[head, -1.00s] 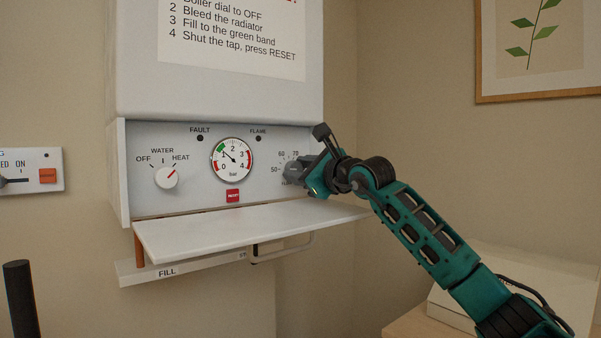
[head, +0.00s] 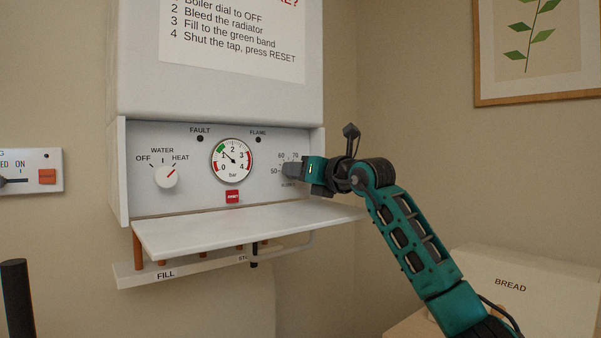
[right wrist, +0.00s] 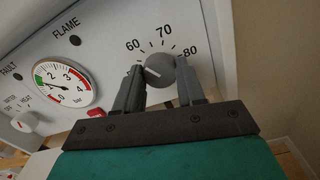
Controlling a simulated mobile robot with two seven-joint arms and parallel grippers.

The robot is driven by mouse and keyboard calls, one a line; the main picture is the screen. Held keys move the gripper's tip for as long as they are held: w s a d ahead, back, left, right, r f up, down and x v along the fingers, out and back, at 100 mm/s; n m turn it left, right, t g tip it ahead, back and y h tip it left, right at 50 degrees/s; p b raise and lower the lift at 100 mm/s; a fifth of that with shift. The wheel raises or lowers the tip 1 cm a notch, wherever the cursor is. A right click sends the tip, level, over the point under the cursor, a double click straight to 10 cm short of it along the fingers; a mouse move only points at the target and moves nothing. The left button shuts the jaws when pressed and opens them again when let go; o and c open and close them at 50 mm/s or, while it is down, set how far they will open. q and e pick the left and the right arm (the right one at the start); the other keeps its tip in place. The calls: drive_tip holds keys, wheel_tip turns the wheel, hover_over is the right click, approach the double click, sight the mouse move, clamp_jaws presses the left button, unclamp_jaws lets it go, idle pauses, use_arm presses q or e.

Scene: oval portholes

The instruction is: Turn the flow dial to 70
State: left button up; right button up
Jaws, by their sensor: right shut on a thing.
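The flow dial (right wrist: 163,72) is a grey round knob at the right end of the boiler panel; it also shows in the head view (head: 291,169), partly covered. Its white mark sits on the left side of the knob in the right wrist view, toward the 60 side and left of 70; the exact value is hard to read. My right gripper (right wrist: 160,76) is shut on the dial, one finger on each side, and it also shows in the head view (head: 295,170). My left gripper is not in view.
A white flap (head: 245,228) juts out below the panel, under my right gripper. The pressure gauge (head: 232,160), red reset button (head: 232,197) and white mode knob (head: 166,176) lie to the left. A bread box (head: 510,285) stands at the lower right.

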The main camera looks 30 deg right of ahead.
drive_tip(key=m, duration=0.3)
drive_tip(key=shift+m+p, duration=0.3)
drive_tip(key=shift+m, duration=0.1)
drive_tip(key=m+p, duration=0.1)
drive_tip(key=m, duration=0.2)
drive_tip(key=shift+m, duration=0.3)
drive_tip(key=m+p, duration=0.1)
drive_tip(key=m, duration=0.2)
drive_tip(key=shift+m+p, duration=0.6)
drive_tip(key=shift+m, duration=0.1)
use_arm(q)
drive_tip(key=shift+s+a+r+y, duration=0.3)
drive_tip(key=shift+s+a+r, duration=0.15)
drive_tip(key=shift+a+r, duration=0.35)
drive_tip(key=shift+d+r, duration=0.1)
use_arm(e)
drive_tip(key=shift+m, duration=0.4)
drive_tip(key=o, duration=1)
drive_tip(key=shift+o, duration=0.2)
